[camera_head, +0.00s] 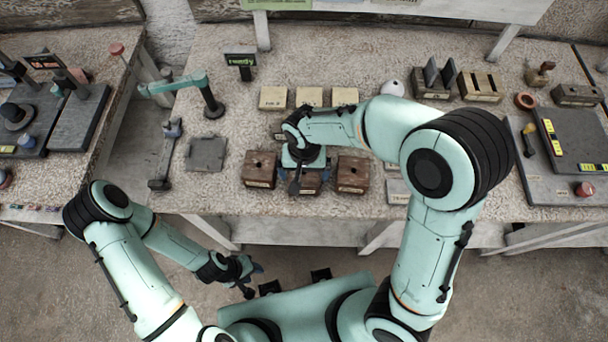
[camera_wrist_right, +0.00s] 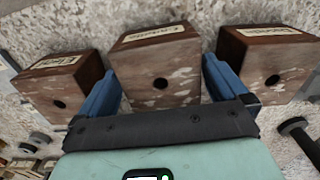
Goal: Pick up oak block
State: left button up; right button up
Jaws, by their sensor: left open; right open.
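Three dark brown blocks, each with a round hole and a pale label, stand in a row near the table's front edge: a left one (camera_head: 259,167), a middle one (camera_head: 309,186) and a right one (camera_head: 352,173). The labels are too small or blurred to read, so I cannot tell which is the oak block. My right gripper (camera_wrist_right: 161,85) is open, its blue fingers on either side of the middle block (camera_wrist_right: 157,62) in the right wrist view; contact is unclear. My left gripper (camera_head: 252,277) is open and empty, low in front of the table.
Several pale blocks (camera_head: 273,98) stand behind the brown row. A white sphere (camera_head: 392,88) and a slotted rack (camera_head: 480,87) lie right of them. A dark square plate (camera_head: 206,154) and a teal-armed stand (camera_head: 211,106) are at left. My right arm hides part of the table.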

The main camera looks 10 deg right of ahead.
jog(key=shift+f, duration=0.75)
jog(key=c, duration=1)
jog(key=shift+r, duration=0.15)
